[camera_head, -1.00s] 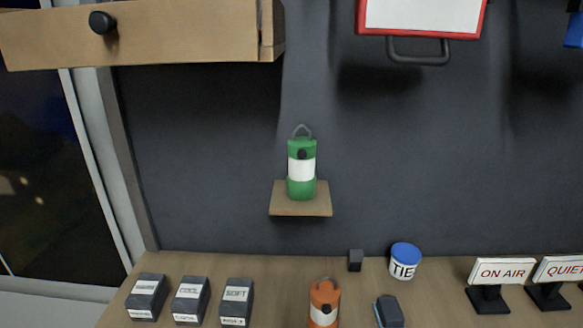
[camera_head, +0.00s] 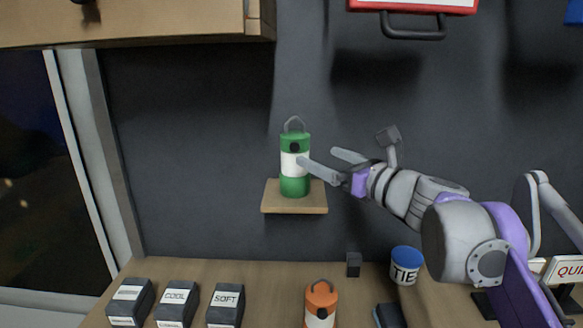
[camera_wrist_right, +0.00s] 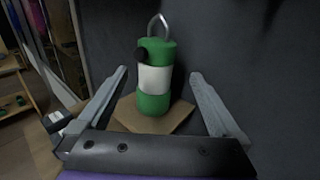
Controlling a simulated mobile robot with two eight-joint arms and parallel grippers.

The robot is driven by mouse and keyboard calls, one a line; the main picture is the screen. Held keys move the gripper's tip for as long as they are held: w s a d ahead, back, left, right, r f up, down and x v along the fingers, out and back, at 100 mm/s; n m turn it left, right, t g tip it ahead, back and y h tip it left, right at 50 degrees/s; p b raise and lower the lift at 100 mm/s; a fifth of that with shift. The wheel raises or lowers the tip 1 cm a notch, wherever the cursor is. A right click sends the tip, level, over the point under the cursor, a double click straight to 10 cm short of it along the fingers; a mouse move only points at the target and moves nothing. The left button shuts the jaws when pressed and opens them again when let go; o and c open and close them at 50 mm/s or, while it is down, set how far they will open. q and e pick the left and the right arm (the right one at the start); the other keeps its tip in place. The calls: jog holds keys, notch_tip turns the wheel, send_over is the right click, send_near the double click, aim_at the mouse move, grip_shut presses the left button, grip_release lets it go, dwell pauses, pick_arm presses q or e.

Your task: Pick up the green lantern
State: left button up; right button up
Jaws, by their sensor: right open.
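The green lantern (camera_head: 295,183) has a white middle band, a dark knob and a grey loop handle. It stands upright on a small wooden wall shelf (camera_head: 295,206). My right gripper (camera_head: 318,160) reaches in from the right at the lantern's height. Its fingers are apart, and one overlaps the lantern's right edge in the head view. In the right wrist view, the lantern (camera_wrist_right: 154,102) stands ahead, between the open fingertips (camera_wrist_right: 160,72), with the shelf (camera_wrist_right: 180,118) under it. I cannot tell whether a finger touches it. My left gripper is not in view.
Below, a wooden counter (camera_head: 265,275) holds an orange lantern (camera_head: 321,308), a blue-lidded TIE tub (camera_head: 405,265), several dark labelled boxes (camera_head: 177,302) and a sign (camera_head: 566,270) at right. A wooden cabinet (camera_head: 140,22) and a red-framed case (camera_head: 413,5) hang above.

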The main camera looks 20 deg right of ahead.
aim_at(306, 151)
jog(key=x, duration=0.4)
jog(key=shift+w+a+f, duration=0.1)
jog(key=shift+w, duration=0.05)
jog(key=x, duration=0.5)
jog(key=shift+a+f, duration=0.15)
jog(key=shift+a, duration=0.1)
jog(key=shift+c, duration=0.2)
jog(key=c, duration=1.5)
